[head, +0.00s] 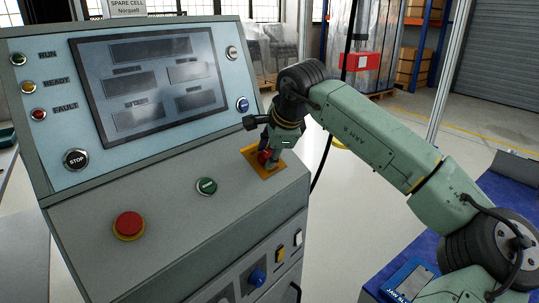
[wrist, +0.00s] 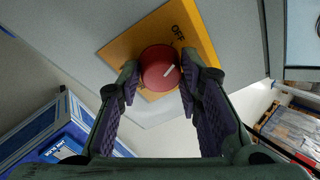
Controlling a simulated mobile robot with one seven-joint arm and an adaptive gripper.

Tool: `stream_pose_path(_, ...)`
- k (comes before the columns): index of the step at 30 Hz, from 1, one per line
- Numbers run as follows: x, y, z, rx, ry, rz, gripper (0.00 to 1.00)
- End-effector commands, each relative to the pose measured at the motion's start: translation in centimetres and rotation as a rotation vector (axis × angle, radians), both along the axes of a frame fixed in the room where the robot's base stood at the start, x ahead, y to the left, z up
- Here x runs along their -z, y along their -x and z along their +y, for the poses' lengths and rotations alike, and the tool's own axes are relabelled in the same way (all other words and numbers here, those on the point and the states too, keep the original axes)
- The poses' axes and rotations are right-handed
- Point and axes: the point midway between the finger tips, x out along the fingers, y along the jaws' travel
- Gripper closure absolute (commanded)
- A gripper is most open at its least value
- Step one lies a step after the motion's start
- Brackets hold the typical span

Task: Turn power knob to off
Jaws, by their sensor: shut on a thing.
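The power knob (wrist: 158,68) is a round red knob with a white pointer line, on a yellow plate (wrist: 118,47) printed with the word OFF. In the wrist view the pointer line slants toward the upper right, roughly toward that word. My gripper (wrist: 160,85) has its two dark pads closed on the sides of the knob. In the head view my gripper (head: 268,150) reaches down to the knob (head: 264,157) at the right end of the console's sloped top. The gripper partly hides the knob and plate there.
The grey console (head: 165,215) carries a red emergency button (head: 129,224), a green button (head: 206,186), a black STOP button (head: 76,159) and a dark display (head: 150,83). A blue knob (head: 257,277) sits on its front face.

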Motion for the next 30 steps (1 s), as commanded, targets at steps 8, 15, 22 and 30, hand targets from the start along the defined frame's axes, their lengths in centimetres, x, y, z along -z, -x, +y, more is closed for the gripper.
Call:
stream_pose_path(8,0.03,0.06,-0.03,-0.08,0.034,-0.039,0.95)
stream_pose_path(15,0.0,0.06,-0.01,-0.1,0.042,-0.048,0.95)
stream_pose_path(22,0.0,0.06,0.0,-0.101,0.043,-0.048,0.95)
stream_pose_path(30,0.01,0.05,-0.01,-0.099,0.042,-0.047,0.54)
